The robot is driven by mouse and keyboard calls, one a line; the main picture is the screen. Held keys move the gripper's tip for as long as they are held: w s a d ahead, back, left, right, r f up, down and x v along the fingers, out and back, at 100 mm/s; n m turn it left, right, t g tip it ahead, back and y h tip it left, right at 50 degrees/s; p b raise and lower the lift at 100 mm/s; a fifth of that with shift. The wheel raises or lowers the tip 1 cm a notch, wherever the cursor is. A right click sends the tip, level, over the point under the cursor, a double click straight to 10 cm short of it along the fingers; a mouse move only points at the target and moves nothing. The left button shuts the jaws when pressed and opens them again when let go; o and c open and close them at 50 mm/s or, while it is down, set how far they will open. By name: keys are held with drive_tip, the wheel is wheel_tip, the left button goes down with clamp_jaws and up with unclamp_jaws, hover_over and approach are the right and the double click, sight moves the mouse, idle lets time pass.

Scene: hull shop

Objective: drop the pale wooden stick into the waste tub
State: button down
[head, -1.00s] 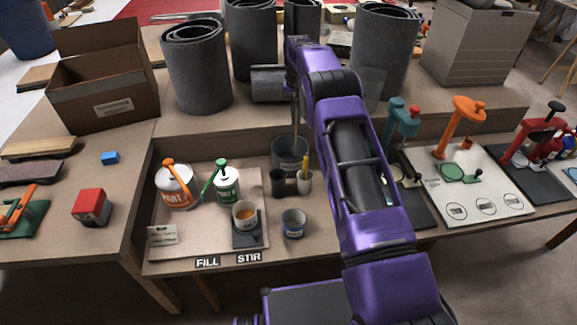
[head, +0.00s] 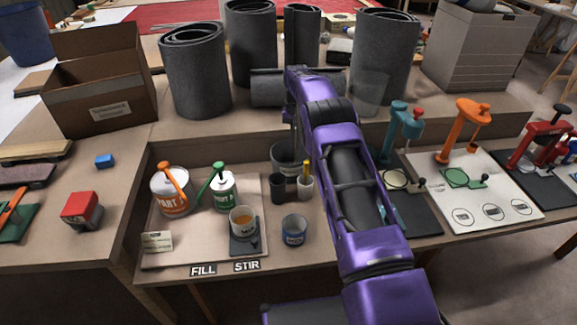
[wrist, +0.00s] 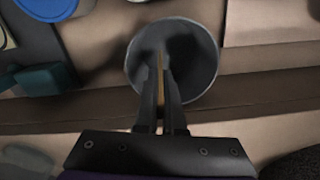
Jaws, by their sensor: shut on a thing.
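The waste tub (wrist: 203,58) is a round grey tub, seen from above in the wrist view. In the head view the tub (head: 283,156) stands at the back of the bench, its right side hidden by my arm. My gripper (wrist: 160,92) points down over the tub's opening. It is shut on the pale wooden stick (wrist: 160,66), a thin tan strip between the fingers. The stick's lower end lies within the tub's outline, but its depth is unclear.
Large grey rolls (head: 194,80) stand on the raised shelf behind.

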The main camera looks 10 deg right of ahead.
drive_tip(key=c, duration=0.9)
unclamp_jaws()
drive_tip(key=shift+c, duration=0.2)
drive_tip(key=shift+r, duration=0.15)
wheel_tip(320, 180, up, 17)
drive_tip(key=p, duration=0.4)
drive_tip(key=shift+r, duration=0.1)
